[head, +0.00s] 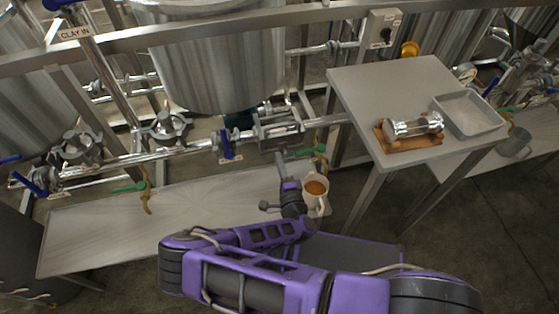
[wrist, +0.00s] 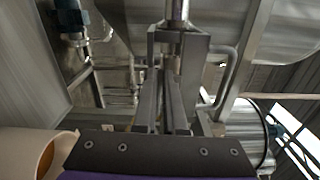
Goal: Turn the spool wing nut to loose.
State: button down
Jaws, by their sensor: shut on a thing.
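My gripper (head: 281,160) reaches up under the metal pipe spool (head: 278,130) in front of the steel tank. In the wrist view its two fingers (wrist: 172,75) run away from the dark palm plate and close together on a small metal part, which looks like the spool wing nut (wrist: 175,48). The fingers hide much of it, and its turned angle cannot be made out. A vertical steel rod or pipe (wrist: 178,12) shows just beyond the fingertips. In the head view the wing nut is too small and covered to tell.
A blue-handled valve (head: 226,145) and a green-handled valve (head: 320,150) flank the spool. A side table (head: 390,85) stands right.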

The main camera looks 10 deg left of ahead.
jog(key=shift+f+n, duration=0.15)
jog(key=shift+n, duration=0.25)
jog(key=shift+d, duration=0.1)
jog(key=c, duration=1)
grip_release()
jog(key=v, duration=1.7)
jog(key=shift+s+p, duration=0.25)
jog(key=shift+p, duration=0.05)
